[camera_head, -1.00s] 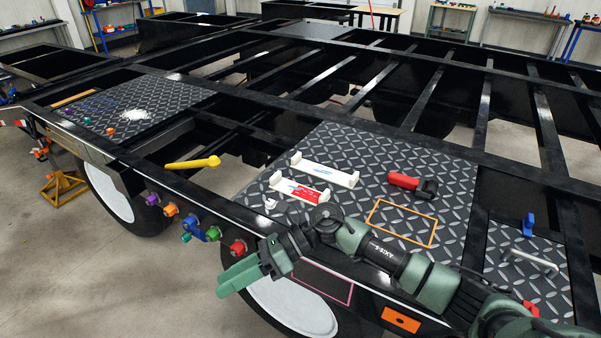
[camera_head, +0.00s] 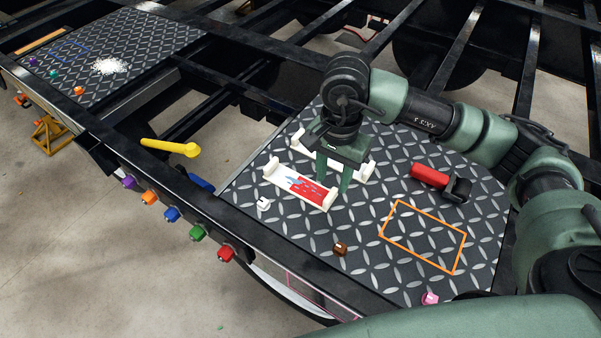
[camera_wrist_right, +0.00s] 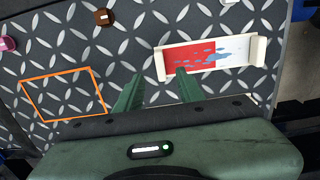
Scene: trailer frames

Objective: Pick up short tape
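Two white tape pieces with raised ends lie side by side on the diamond-plate panel. The front tape piece (camera_head: 288,184) has a red and blue face; it also shows in the right wrist view (camera_wrist_right: 235,50). The back tape piece (camera_head: 363,172) is partly hidden behind my right gripper. My right gripper (camera_head: 332,187) points down over these pieces with its fingers apart and nothing between them. In the right wrist view, its right fingertip (camera_wrist_right: 160,73) overlaps the front piece's near edge; I cannot tell whether they touch. My left gripper is not in view.
A red and black tool (camera_head: 430,176) lies right of the tape pieces. An orange rectangle outline (camera_head: 399,202) marks the panel. Small brown (camera_head: 340,249), pink (camera_head: 430,298) and white (camera_head: 263,204) items lie nearby. Open gaps lie between black beams.

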